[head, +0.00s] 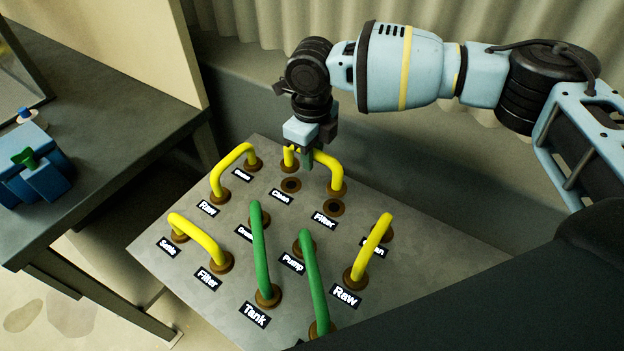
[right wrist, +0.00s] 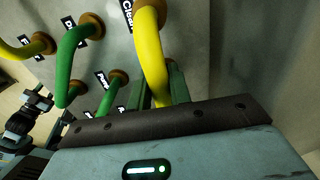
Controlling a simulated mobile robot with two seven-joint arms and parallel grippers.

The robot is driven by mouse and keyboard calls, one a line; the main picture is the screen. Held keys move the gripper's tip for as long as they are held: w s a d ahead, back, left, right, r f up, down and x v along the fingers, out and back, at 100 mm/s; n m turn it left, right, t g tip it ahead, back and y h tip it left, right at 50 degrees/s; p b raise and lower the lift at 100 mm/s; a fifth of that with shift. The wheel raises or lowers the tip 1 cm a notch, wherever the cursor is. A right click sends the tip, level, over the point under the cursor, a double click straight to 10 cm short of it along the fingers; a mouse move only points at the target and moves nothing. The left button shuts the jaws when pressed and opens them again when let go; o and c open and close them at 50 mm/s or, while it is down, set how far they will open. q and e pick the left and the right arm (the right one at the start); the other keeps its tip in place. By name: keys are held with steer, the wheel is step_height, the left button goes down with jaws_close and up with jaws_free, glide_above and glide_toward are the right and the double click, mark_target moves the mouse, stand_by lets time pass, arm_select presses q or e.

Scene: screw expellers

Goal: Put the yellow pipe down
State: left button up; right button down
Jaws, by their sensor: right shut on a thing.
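The yellow pipe (head: 325,160) is a bent tube at the back right of the sloping metal panel (head: 270,220). It also shows in the right wrist view (right wrist: 151,55). My right gripper (head: 308,158) is shut on its upper bar, reaching down from above. I cannot tell how deep the ends sit. In the right wrist view the green fingers (right wrist: 158,82) lie either side of the pipe. My left gripper does not show clearly.
Other yellow pipes (head: 232,162) and green pipes (head: 261,250) stand on the panel beside labels. Two empty sockets (head: 291,184) (head: 334,207) lie just in front of the held pipe. A dark table (head: 110,120) with a blue device (head: 35,180) is at left.

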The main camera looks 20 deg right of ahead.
steer(key=shift+w+f, duration=0.1)
steer(key=shift+f, duration=3.15)
steer(key=shift+f, duration=0.15)
steer(key=c, duration=1.3)
jaws_free()
step_height(320, 180, up, 12)
steer(key=shift+r, duration=0.15)
